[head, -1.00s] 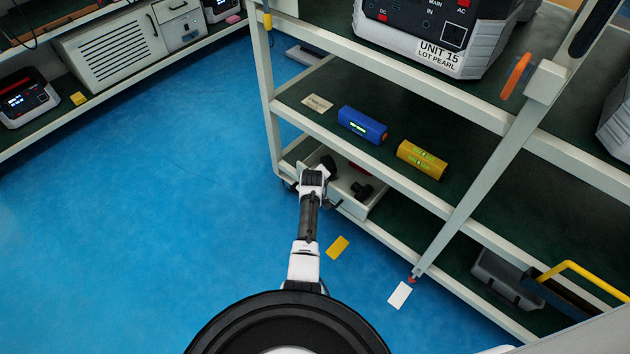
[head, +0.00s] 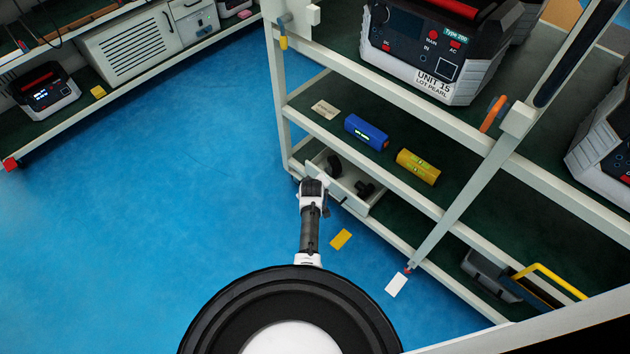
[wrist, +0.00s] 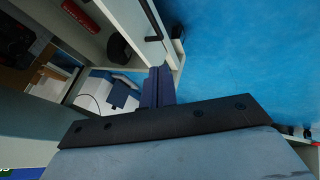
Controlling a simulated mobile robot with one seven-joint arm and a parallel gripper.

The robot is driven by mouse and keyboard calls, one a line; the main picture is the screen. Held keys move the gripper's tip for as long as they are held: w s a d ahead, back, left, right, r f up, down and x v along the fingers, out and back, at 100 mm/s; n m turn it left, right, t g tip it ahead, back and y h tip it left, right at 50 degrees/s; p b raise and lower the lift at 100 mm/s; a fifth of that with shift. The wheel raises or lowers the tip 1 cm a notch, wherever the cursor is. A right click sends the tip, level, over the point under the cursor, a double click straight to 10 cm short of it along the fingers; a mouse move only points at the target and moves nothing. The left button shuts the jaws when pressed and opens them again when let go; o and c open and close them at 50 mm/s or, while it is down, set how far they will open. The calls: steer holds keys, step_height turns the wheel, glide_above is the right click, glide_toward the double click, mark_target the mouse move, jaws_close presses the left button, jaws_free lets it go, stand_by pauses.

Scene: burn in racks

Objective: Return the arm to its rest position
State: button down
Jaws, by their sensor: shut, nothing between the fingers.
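My arm (head: 309,230) stretches forward from my base over the blue floor, its end just left of an open drawer (head: 364,207) low in the rack. In the head view the fingertips are hard to make out. In the wrist view my gripper (wrist: 158,86) shows its dark fingers together, shut and empty. The drawer also shows in the wrist view (wrist: 149,22), close by, with a dark round item (wrist: 119,47) in it. I cannot tell whether the gripper touches the drawer.
The rack shelf holds a blue block (head: 366,132), a yellow block (head: 418,167) and a tan card (head: 325,109). A large unit (head: 440,50) stands above. A yellow card (head: 341,239) and a white card (head: 397,284) lie on the floor. Open floor (head: 150,220) lies left.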

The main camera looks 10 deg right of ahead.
steer(key=shift+s+r, duration=0.2)
steer(key=shift+r, duration=0.1)
